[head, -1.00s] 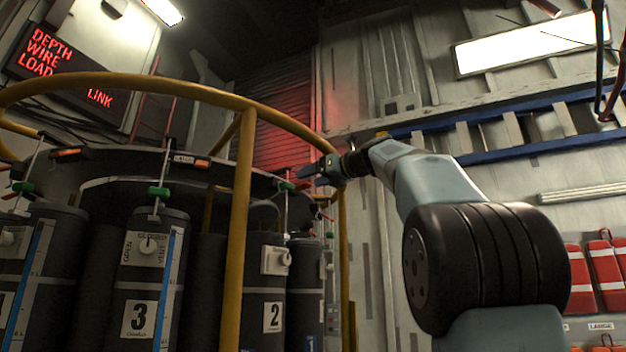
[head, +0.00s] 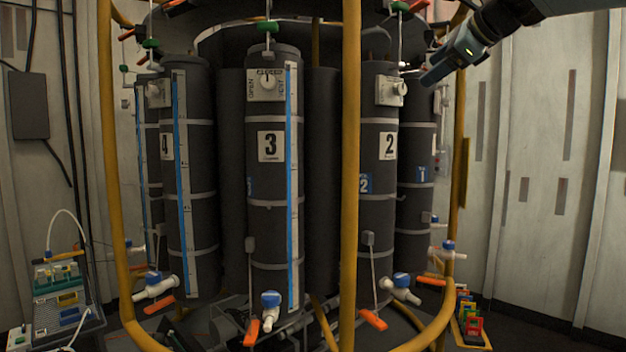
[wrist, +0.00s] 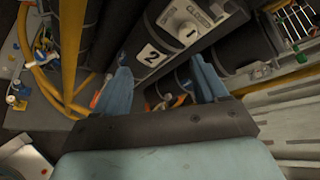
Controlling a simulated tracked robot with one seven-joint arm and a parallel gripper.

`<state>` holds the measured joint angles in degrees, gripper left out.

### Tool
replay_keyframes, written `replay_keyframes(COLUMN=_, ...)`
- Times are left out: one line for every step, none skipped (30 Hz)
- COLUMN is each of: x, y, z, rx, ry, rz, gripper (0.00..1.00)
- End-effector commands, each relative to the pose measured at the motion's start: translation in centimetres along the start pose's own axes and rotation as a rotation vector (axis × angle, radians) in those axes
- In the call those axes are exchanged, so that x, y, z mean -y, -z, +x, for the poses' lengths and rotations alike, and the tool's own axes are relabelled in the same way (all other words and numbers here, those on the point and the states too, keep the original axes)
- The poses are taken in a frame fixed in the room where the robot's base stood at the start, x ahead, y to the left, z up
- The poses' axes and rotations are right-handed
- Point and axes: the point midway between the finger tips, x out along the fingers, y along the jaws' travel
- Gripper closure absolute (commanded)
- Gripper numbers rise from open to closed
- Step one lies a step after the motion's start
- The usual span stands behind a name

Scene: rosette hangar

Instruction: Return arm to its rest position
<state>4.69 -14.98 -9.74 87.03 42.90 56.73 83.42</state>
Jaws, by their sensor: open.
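My gripper (head: 432,78) is at the upper right in the head view, on the arm that enters from the top right corner. Its blue fingers point down and left, close to the upper part of bottle 2 (head: 380,140) and its knob. In the wrist view the two fingers of my gripper (wrist: 160,84) stand apart with nothing held between them. Bottle 2 (wrist: 165,65) shows beyond and between them there, tilted in the picture. I cannot tell how far the fingers are from the bottle.
A yellow frame (head: 349,200) rings the dark bottles, including bottle 3 (head: 270,200). A rack with coloured items (head: 62,290) stands at the left. Coloured items (head: 468,318) stand low at the right. The pale wall (head: 540,150) right of the frame has clear space before it.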

Motion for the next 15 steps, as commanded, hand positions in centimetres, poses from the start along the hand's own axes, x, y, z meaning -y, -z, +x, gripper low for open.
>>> replay_keyframes(x=-2.2, y=0.7, z=0.0, rx=-0.024, ry=-0.028, rz=-0.076, gripper=0.28)
replay_keyframes(x=-3.4, y=1.2, z=0.1, rx=-0.039, ry=-0.045, rz=-0.128, gripper=0.28)
replay_keyframes(x=-5.1, y=2.0, z=0.2, rx=-0.06, ry=-0.07, rz=-0.198, gripper=0.28)
replay_keyframes(x=-6.4, y=2.5, z=0.2, rx=-0.074, ry=-0.089, rz=-0.251, gripper=0.28)
replay_keyframes(x=-7.7, y=3.1, z=0.3, rx=-0.087, ry=-0.109, rz=-0.306, gripper=0.28)
replay_keyframes(x=-9.4, y=3.8, z=0.3, rx=-0.103, ry=-0.137, rz=-0.379, gripper=0.28)
replay_keyframes(x=-10.8, y=4.3, z=0.4, rx=-0.113, ry=-0.16, rz=-0.435, gripper=0.28)
replay_keyframes(x=-12.1, y=4.8, z=0.3, rx=-0.122, ry=-0.182, rz=-0.489, gripper=0.28)
replay_keyframes(x=-13.9, y=5.6, z=0.3, rx=-0.134, ry=-0.214, rz=-0.564, gripper=0.28)
replay_keyframes(x=-15.2, y=6.2, z=0.3, rx=-0.141, ry=-0.239, rz=-0.622, gripper=0.28)
replay_keyframes(x=-16.6, y=6.8, z=0.3, rx=-0.148, ry=-0.264, rz=-0.678, gripper=0.28)
replay_keyframes(x=-18.4, y=7.5, z=0.2, rx=-0.154, ry=-0.297, rz=-0.754, gripper=0.28)
replay_keyframes(x=-19.7, y=8.1, z=0.1, rx=-0.158, ry=-0.323, rz=-0.809, gripper=0.28)
replay_keyframes(x=-21.0, y=8.7, z=0.0, rx=-0.162, ry=-0.349, rz=-0.867, gripper=0.28)
replay_keyframes(x=-22.8, y=9.5, z=-0.1, rx=-0.164, ry=-0.384, rz=-0.942, gripper=0.28)
